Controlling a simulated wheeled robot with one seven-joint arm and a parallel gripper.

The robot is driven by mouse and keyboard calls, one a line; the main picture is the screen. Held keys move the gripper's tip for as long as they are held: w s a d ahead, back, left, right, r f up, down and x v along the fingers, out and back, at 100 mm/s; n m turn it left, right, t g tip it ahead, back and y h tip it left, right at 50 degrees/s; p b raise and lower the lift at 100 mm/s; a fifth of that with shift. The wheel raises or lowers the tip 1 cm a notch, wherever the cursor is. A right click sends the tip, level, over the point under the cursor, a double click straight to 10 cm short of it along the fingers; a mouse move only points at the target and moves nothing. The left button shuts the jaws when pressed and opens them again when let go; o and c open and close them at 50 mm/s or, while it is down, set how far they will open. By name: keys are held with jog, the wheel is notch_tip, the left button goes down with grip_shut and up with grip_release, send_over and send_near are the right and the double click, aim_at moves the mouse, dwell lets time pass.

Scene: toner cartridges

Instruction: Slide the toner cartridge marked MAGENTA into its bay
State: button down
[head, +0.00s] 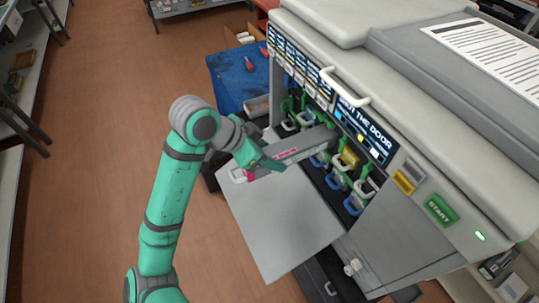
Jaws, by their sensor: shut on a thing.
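The MAGENTA toner cartridge (300,145) is a long grey bar with a pinkish label on its side. A magenta patch and a pale handle (238,174) show at its near end. My gripper (266,163) is shut on the cartridge near that end. The cartridge lies above the lowered door, and its far end reaches into the printer opening. How deep it sits, and which bay it lines up with, I cannot tell. Other bays (344,160) to its right show blue, yellow and white handles and green latches. My gripper's fingertips are partly hidden.
The large grey printer (430,190) fills the right side. Its lowered door (285,225) sticks out under the cartridge. A green START button (441,209) is on its front panel. A blue-covered surface (235,80) stands behind. The brown floor (110,90) at left is clear.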

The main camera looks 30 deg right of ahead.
aim_at(278, 149)
jog(key=shift+w+d, duration=0.2)
jog(key=shift+d, duration=1.25)
jog(key=shift+s+a, duration=0.1)
jog(key=c, duration=0.8)
grip_release()
jog(key=shift+c, duration=0.2)
jog(key=shift+f, duration=0.1)
jog(key=shift+a, duration=1.95)
